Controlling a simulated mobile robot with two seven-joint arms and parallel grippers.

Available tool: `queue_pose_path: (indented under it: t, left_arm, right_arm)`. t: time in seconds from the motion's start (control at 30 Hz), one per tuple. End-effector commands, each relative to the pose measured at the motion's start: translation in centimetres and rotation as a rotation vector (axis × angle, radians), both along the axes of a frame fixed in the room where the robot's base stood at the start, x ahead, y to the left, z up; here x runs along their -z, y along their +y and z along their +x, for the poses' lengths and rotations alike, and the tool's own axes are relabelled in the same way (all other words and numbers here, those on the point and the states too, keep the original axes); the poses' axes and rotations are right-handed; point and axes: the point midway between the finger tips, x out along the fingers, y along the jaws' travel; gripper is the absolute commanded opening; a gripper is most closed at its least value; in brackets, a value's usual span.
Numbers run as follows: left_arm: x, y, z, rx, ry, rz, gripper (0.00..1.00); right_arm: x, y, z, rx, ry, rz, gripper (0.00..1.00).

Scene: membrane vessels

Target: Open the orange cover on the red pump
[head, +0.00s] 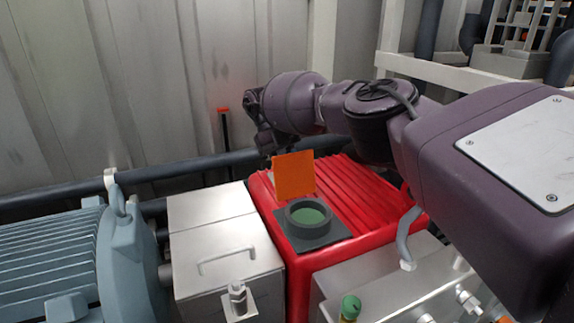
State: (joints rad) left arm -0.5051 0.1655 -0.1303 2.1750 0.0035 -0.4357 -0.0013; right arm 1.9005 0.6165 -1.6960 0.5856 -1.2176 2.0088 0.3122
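The orange cover (294,175) is a flat square plate standing roughly upright at the back edge of a dark round port (308,214) on top of the red pump (350,195). The port's green inside is exposed. My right arm reaches in from the right over the pump. My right gripper (268,143) is just behind and above the cover's upper left corner. Its fingers are dark and partly hidden, so I cannot tell if they are open or touch the cover. My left gripper is not in view.
A metal box with a handle (225,260) stands left of the pump, and a blue-grey ribbed motor (60,260) is farther left. A dark pipe (190,168) runs behind them along the corrugated wall. A green-capped fitting (350,307) is in front.

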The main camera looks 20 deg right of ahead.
Motion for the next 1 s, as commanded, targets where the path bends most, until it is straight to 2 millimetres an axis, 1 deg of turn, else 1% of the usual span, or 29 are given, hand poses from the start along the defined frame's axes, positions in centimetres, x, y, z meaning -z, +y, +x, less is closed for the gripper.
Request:
queue_pose_path:
  t: [0.37,0.4,0.47,0.5,0.57,0.83,1.0]
  left_arm:
    - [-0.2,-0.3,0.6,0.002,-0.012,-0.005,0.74]
    - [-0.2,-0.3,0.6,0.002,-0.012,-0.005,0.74]
    - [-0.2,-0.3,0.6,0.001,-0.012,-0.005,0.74]
    - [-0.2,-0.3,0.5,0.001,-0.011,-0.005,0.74]
    - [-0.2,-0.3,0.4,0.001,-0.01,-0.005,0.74]
    - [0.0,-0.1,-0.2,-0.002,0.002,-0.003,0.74]
    - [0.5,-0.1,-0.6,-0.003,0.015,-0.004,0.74]
  right_arm:
    - [0.2,0.0,0.0,-0.001,0.004,0.001,0.0]
    - [0.2,0.0,0.0,-0.001,0.004,0.001,0.32]
    - [0.2,0.0,0.0,-0.001,0.004,0.001,0.41]
    - [0.2,0.0,0.0,-0.001,0.004,0.001,0.47]
    - [0.1,0.0,0.0,-0.001,0.004,0.001,0.55]
    - [0.1,0.0,0.0,0.0,0.003,0.0,0.55]
    - [-0.1,0.1,0.3,-0.002,0.004,-0.002,0.55]
